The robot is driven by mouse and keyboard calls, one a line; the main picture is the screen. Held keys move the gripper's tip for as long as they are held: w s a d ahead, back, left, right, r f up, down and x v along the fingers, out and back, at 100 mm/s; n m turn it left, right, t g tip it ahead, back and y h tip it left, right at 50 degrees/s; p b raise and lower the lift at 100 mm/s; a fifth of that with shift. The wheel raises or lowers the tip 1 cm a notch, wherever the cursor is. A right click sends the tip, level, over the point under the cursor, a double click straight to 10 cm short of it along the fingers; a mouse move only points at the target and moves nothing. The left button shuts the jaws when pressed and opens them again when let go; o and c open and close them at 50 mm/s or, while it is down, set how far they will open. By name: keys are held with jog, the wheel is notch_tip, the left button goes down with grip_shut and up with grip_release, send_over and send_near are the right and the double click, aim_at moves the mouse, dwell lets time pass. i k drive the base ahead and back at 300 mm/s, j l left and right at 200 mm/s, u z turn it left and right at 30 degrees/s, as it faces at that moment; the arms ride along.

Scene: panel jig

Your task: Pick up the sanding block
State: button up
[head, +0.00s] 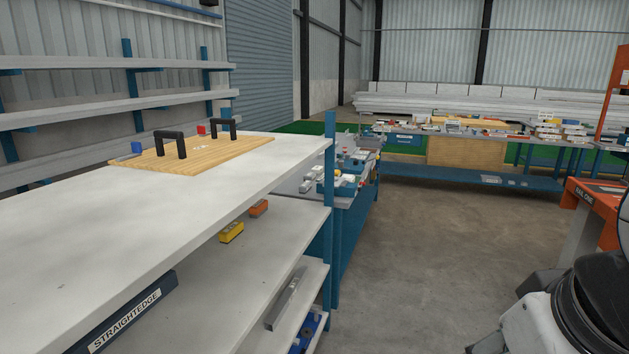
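Two small blocks lie on the middle shelf (225,275) of the rack at left, under its top board. The nearer one is a yellow block (231,232) with dark marks on its side. The farther one is an orange-brown block (259,208) close to the blue upright. I cannot tell from this view which is the sanding block. My gripper is not in view; a black and white part at the lower right seems to be my arm.
A wooden panel (195,152) with two black handles lies on the top board (120,205). A blue upright (328,210) stands at the shelf's right end. A grey bar (285,300) lies on the lower shelf. Concrete floor (440,250) is clear to the right.

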aim_at(309, 176)
jog(key=i+l+z, duration=0.2)
jog(key=i+l, duration=0.15)
jog(key=i, duration=0.4)
jog(key=i+l+z, duration=0.25)
jog(key=i, duration=0.5)
jog(key=i+z, duration=0.2)
jog(key=i, duration=2.5)
jog(key=i+u, duration=0.35)
jog(key=i, duration=0.15)
jog(key=i+l+u, duration=0.3)
jog(key=i, duration=0.15)
jog(key=i+j+u, duration=0.15)
jog(key=u, duration=0.35)
jog(key=i+u, duration=0.25)
jog(key=u, duration=0.25)
jog(key=i+u, duration=0.25)
jog(key=u, duration=0.2)
jog(key=i+u, duration=0.2)
jog(key=u, duration=0.3)
